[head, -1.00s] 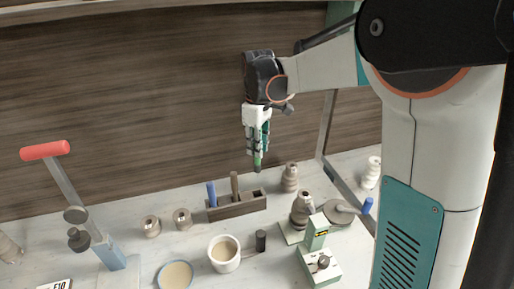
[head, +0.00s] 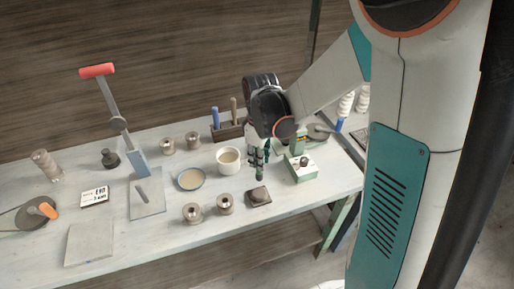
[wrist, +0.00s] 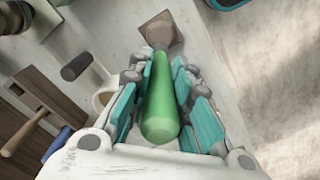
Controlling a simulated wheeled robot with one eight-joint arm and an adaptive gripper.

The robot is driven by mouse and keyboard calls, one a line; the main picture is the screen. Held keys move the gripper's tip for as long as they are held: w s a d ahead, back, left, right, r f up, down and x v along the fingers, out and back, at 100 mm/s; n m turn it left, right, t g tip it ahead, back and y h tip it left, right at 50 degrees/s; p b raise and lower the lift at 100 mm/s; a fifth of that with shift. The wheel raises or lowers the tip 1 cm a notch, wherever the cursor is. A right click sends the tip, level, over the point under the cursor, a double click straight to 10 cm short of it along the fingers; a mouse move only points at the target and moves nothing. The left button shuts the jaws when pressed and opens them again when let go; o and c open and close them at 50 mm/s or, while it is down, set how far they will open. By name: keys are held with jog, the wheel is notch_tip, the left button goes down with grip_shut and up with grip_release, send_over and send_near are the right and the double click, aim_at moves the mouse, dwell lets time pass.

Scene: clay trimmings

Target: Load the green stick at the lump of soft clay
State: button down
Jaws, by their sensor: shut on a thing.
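My gripper (head: 258,158) points down over the bench and is shut on the green stick. In the wrist view the green stick (wrist: 163,105) lies between the teal finger pads, its far end toward the clay. In the head view the stick's lower end (head: 259,175) shows just below the fingers. The lump of soft clay (head: 258,192) is a small brown lump on a dark square tile near the bench's front edge. It also shows in the wrist view (wrist: 160,30). The stick tip is close above the clay; I cannot tell the exact gap.
A cream mug (head: 229,161) stands left of my gripper, and a green-and-white device (head: 302,168) stands close on its right. Two spools (head: 192,212) sit left of the clay. A tool rack (head: 227,132) is behind. The bench's front edge is near.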

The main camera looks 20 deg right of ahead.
aim_at(260, 174)
jog(key=shift+s+f, duration=0.15)
jog(key=shift+s, duration=0.05)
jog(key=shift+f+b, duration=2.05)
jog(key=shift+f, duration=0.9)
jog(key=shift+f+b, duration=0.55)
jog(key=shift+b, duration=0.05)
jog(key=shift+r+p, duration=2.4)
jog(key=shift+r, duration=1.15)
